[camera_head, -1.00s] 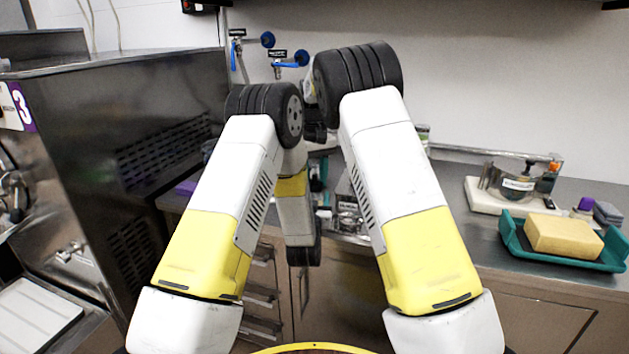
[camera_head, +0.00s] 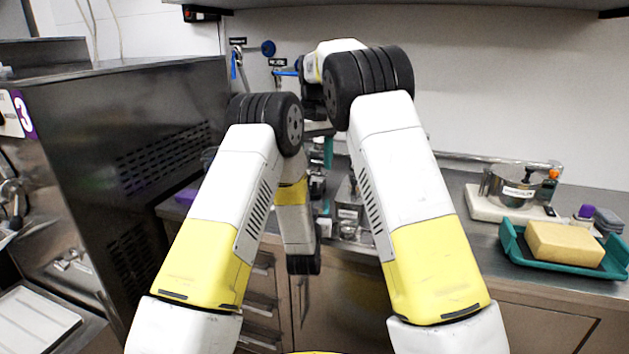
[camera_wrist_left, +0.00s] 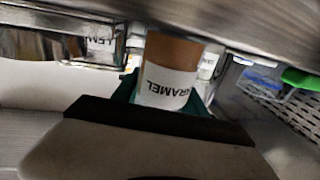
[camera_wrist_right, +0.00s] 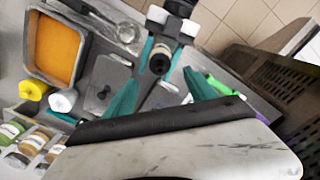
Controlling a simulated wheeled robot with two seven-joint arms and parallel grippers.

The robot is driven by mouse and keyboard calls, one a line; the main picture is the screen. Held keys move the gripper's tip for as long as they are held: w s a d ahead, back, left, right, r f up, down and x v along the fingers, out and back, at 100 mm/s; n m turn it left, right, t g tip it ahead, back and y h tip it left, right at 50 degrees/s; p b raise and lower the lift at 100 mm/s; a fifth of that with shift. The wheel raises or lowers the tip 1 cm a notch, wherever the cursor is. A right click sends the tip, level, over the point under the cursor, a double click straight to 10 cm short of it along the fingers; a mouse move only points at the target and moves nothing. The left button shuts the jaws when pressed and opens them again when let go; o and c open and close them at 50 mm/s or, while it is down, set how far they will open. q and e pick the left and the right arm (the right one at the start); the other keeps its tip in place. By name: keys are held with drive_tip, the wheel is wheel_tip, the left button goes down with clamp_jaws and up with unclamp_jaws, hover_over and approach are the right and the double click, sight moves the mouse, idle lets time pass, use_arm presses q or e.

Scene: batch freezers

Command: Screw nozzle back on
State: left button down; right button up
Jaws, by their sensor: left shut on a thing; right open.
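A brown bottle (camera_wrist_left: 170,53) with a white caramel label is held between the teal fingers of my left gripper (camera_wrist_left: 163,100) in the left wrist view. In the right wrist view a dark round top with a tan centre (camera_wrist_right: 160,61) sits between two teal fingers, which look like my left gripper's. My right gripper (camera_wrist_right: 163,78) is open around the space just below that top, and I see nothing gripped in it. In the head view part of my right gripper (camera_head: 328,152) shows as a teal strip; the arms hide most of the rest. I cannot make out a separate nozzle.

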drive_tip(key=shift+r, duration=2.1)
use_arm(q)
drive_tip(key=c, duration=0.5)
unclamp_jaws()
drive_tip(key=s, duration=0.5)
drive_tip(key=s+a, duration=0.1)
drive_tip(key=s, duration=0.1)
drive_tip(key=shift+s, duration=0.35)
